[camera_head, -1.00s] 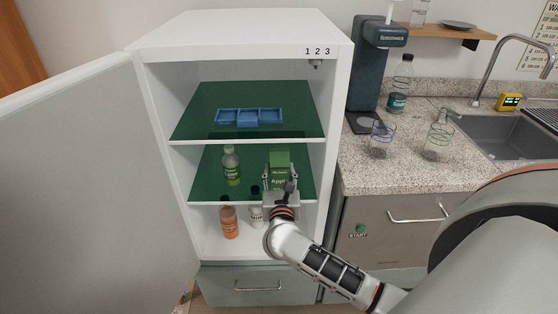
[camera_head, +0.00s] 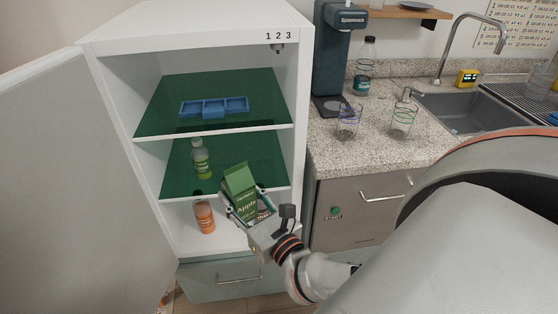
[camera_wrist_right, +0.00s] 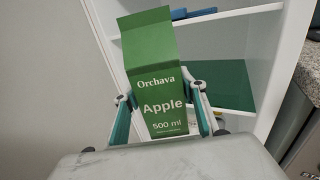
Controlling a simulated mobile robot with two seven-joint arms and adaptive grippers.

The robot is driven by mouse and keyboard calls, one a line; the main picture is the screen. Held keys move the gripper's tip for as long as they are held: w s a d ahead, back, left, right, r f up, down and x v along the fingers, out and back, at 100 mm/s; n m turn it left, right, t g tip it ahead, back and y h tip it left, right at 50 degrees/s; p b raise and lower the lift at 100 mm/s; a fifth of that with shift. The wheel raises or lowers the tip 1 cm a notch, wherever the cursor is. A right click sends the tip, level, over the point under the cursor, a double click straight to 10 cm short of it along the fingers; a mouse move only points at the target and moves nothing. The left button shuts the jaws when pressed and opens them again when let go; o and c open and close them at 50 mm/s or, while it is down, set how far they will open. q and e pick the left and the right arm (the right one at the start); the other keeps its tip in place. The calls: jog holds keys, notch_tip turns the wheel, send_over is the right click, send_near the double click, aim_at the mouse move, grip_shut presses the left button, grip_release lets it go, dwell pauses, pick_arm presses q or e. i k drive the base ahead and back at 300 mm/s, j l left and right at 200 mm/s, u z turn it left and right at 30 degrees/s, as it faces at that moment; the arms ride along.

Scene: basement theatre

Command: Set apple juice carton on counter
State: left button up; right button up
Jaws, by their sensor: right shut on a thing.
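The green apple juice carton (camera_head: 238,183) is held in my right gripper (camera_head: 246,212), in front of the fridge's middle and lower shelves. It leans to the left in the head view. In the right wrist view the carton (camera_wrist_right: 160,85) stands between the two fingers of my right gripper (camera_wrist_right: 165,108), which touch its sides, and its label reads "Orchava Apple 500 ml". The speckled counter (camera_head: 350,165) is to the right of the fridge. My left gripper is not in view.
The white fridge (camera_head: 200,30) has its door (camera_head: 50,180) open to the left. Inside are a blue tray (camera_head: 213,106), a green bottle (camera_head: 201,160) and an orange bottle (camera_head: 204,217).

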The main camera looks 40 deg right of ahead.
aim_at(428, 130)
jog(key=k+l, duration=0.2)
jog(key=l, duration=0.2)
jog(key=k+l, duration=0.2)
jog(key=l, duration=0.15)
jog(key=k+l, duration=0.2)
jog(key=l, duration=0.2)
jog(key=k+l, duration=0.2)
jog(key=l, duration=0.2)
jog(key=k+l, duration=0.2)
jog(key=l, duration=0.15)
